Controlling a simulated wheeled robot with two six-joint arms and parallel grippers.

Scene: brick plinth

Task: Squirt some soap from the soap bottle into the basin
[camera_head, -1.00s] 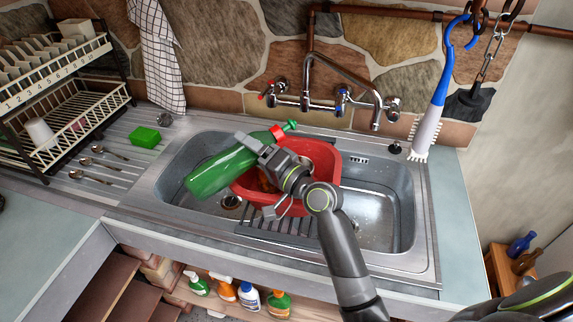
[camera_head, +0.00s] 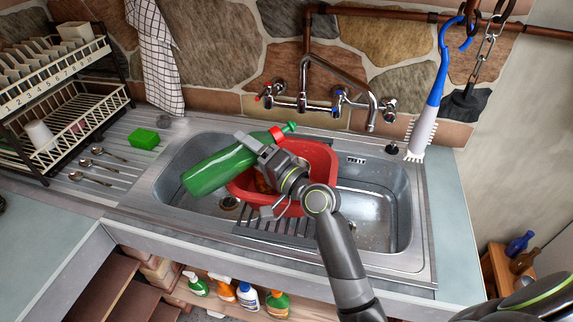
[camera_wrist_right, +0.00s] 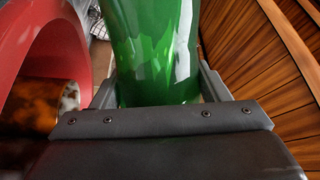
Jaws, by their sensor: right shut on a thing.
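The green soap bottle (camera_head: 218,171) with a red collar and green nozzle (camera_head: 289,127) is tilted above the sink, its nozzle end up and to the right. My right gripper (camera_head: 262,160) is shut on the bottle near its neck end; the right wrist view shows the green body (camera_wrist_right: 158,50) between the fingers. The red basin (camera_head: 322,160) sits in the sink below and behind my gripper, partly hidden by the gripper and bottle. The nozzle is over the basin's far edge in the head view. A brown mottled thing (camera_wrist_right: 45,105) shows inside the basin. My left gripper is not in view.
The steel sink (camera_head: 375,215) has free room at right. A dish rack (camera_head: 60,120), green sponge (camera_head: 145,138) and spoons (camera_head: 97,165) lie left. Spray bottles (camera_head: 245,295) stand below.

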